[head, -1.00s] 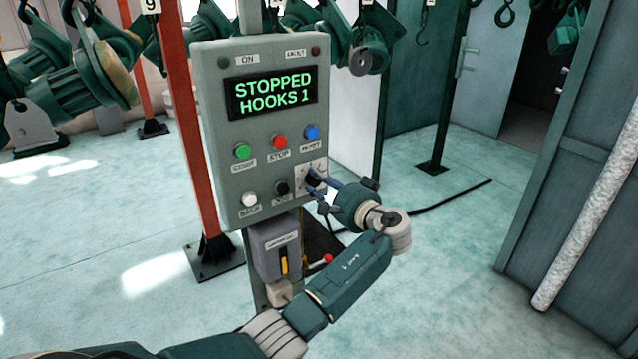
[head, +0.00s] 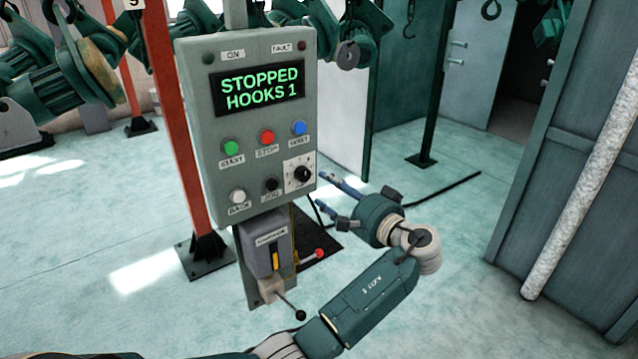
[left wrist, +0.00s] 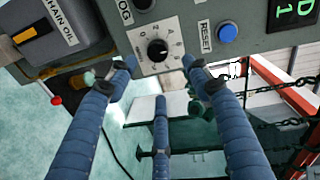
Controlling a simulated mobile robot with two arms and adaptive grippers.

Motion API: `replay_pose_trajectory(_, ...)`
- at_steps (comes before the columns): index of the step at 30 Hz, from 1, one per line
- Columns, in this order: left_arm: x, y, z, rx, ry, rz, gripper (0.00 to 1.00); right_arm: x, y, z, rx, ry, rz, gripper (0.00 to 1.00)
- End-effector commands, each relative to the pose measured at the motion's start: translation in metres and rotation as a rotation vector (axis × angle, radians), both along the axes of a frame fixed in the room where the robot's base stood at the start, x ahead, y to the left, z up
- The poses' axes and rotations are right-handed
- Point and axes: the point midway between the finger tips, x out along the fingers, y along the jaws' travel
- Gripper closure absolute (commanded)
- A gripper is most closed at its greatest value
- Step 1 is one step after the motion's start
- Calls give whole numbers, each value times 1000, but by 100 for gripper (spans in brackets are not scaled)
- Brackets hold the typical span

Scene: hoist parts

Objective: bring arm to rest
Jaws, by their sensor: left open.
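My left gripper (head: 323,191) is open and empty, just right of the grey control panel (head: 205,120). Its blue fingers point at the panel, apart from the black rotary knob (head: 302,174) on its white dial plate. In the left wrist view the knob (left wrist: 158,50) shows just beyond and between the open fingertips (left wrist: 160,66). My left arm comes in from the bottom and bends at the wrist. The display (head: 259,88) reads "STOPPED HOOKS 1". My right gripper is not in view.
Below the panel is a grey chain oil box (head: 270,250), with a black-tipped lever (head: 299,314) and a red-tipped lever (head: 318,253). A red post (head: 178,130) stands left. A dark cabinet (head: 560,170) stands right.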

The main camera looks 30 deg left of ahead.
Motion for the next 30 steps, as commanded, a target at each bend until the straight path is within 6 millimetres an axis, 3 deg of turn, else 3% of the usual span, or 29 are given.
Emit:
replay_pose_trajectory(6, -8, -20, 2, 0, 0, 0, 50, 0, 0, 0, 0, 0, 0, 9)
replay_pose_trajectory(23, -9, -21, 0, 1, 3, -1, 50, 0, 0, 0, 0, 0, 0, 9)
replay_pose_trajectory(26, -5, -21, -20, -9, 38, -26, 50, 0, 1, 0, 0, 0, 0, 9)
replay_pose_trajectory(29, 1, -22, -68, -37, 118, -83, 50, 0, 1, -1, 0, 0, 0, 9)
replay_pose_trajectory(30, 3, -24, -94, -55, 159, -114, 50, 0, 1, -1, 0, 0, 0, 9)
